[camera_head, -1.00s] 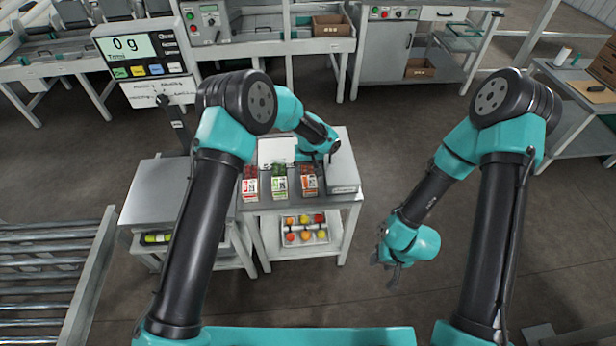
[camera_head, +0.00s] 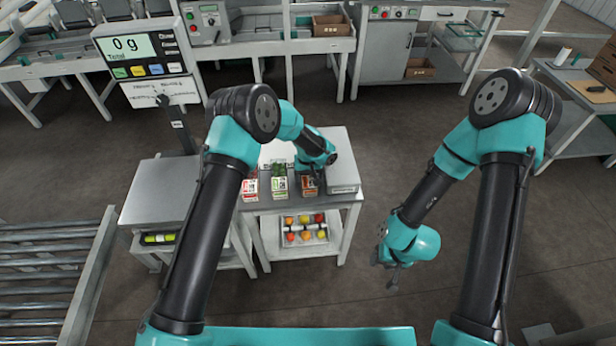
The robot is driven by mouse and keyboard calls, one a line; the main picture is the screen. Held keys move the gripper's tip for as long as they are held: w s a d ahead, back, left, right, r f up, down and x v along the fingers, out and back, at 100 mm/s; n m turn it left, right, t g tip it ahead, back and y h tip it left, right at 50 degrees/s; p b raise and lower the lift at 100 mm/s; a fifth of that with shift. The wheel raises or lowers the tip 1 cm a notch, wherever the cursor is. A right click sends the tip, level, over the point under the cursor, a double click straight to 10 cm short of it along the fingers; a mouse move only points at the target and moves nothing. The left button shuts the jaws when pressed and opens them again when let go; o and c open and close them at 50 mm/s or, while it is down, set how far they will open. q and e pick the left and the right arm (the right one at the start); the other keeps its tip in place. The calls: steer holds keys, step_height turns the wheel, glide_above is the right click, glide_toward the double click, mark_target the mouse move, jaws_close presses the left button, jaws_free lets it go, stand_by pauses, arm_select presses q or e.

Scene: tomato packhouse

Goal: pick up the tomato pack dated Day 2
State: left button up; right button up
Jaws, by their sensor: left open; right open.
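Three tomato packs stand in a row on the small steel table: a left one with a red and white label (camera_head: 250,189), a middle one with a green and white label (camera_head: 279,187), and a right one with an orange-red label (camera_head: 309,187). The day print is too small to read. My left gripper (camera_head: 309,175) is open, over or just behind the right pack; its fingers are partly hidden by the wrist. My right gripper (camera_head: 391,278) is open and empty, low over the floor to the right of the table.
A grey box (camera_head: 342,176) stands close to the right pack. A tray of round fruit (camera_head: 304,240) is on the lower shelf. A scale (camera_head: 160,195) with a display reading 0 g (camera_head: 132,46) is at left. Floor right of the table is clear.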

arm_select(q)
steer(key=shift+c, duration=0.2)
steer(key=c, duration=0.8)
steer(key=shift+r, duration=0.15)
steer(key=shift+r, duration=0.55)
step_height(320, 180, up, 2)
steer(key=shift+r, duration=0.1)
steer(key=s+r, duration=0.1)
steer(key=s, duration=1.5)
steer(key=shift+r, duration=0.2)
